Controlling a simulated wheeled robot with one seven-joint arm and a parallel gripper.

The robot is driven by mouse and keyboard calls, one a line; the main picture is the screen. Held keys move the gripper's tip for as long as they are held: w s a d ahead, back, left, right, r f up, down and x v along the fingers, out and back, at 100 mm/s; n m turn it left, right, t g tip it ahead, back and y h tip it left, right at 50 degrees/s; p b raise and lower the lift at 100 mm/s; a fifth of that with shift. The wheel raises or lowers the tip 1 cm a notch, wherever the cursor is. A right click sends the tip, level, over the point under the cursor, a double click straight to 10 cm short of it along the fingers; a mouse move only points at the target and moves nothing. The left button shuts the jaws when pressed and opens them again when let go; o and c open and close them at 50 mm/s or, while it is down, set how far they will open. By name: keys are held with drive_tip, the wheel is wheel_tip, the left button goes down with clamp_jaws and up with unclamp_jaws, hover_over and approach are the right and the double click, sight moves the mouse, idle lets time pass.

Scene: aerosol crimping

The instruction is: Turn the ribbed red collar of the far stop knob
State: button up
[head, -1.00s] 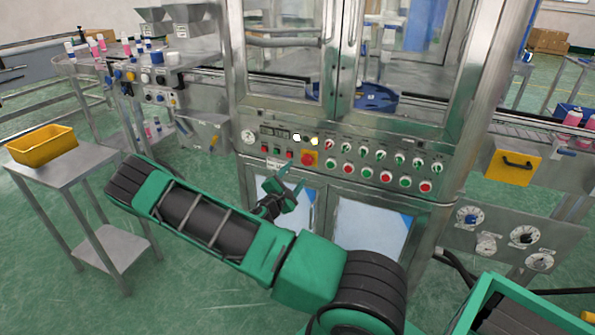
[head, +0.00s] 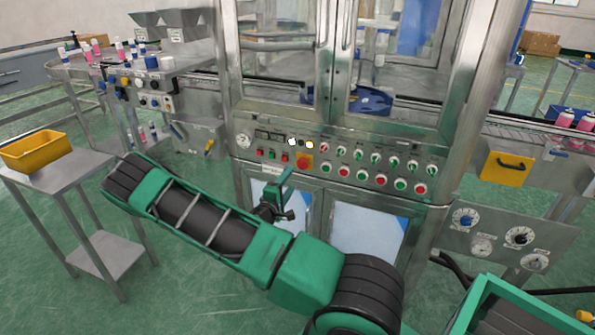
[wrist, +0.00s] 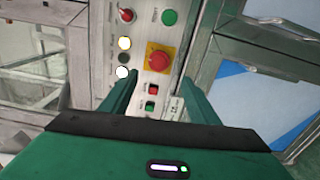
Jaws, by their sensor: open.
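The red stop knob (head: 303,161) sits on a yellow plate on the machine's front control panel. In the wrist view the same knob (wrist: 158,60) is a round red cap, seen nearly face-on. The ribs of its collar are too small to make out. My gripper (head: 282,180) is just below and in front of the panel. In the wrist view my gripper (wrist: 160,77) is open and empty, its two green fingers pointing at the panel. The knob appears beyond the fingertips, between their lines and apart from them.
Several red and green buttons (head: 375,182) fill the panel right of the knob. Small red and green buttons (wrist: 151,97) lie close by between the fingers. White lit lamps (wrist: 123,72) are beside it. A yellow bin (head: 35,150) stands on a side table at left.

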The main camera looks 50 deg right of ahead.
sight(301, 166)
drive_tip(key=w+d+m, duration=0.1)
drive_tip(key=d+m, duration=0.1)
drive_tip(key=d, duration=0.1)
drive_tip(key=w+d+m, duration=0.1)
drive_tip(key=d+m, duration=0.2)
drive_tip(key=w+d+m, duration=0.1)
drive_tip(key=d+m, duration=0.1)
drive_tip(key=d, duration=0.2)
drive_tip(key=shift+w, duration=0.4)
drive_tip(key=shift+c, duration=0.2)
drive_tip(key=c, duration=1)
